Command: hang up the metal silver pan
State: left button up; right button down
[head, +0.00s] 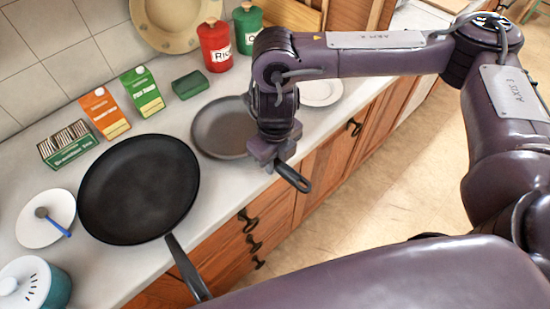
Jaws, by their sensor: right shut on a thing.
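The grey metal pan (215,130) is flat on or just above the counter, partly hidden behind my right arm. Its black handle (295,179) sticks out past the counter's front edge. My right gripper (275,163) points down and is shut on this handle, close to the pan body. I cannot tell whether the pan touches the counter. My left gripper is not in view. No hook or hanging place is clearly visible.
A large black frying pan (140,188) lies left of the grey pan, its handle over the edge. Cartons (105,113), a green box (190,85), red (215,46) and green canisters (248,30) stand behind. A plate with a spoon (35,228) and teal pot (50,287) are at left.

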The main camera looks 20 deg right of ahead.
jog(key=c, duration=1.2)
grip_release()
jog(key=shift+c, duration=0.2)
notch_tip(320, 180, up, 12)
jog(key=shift+s, duration=0.15)
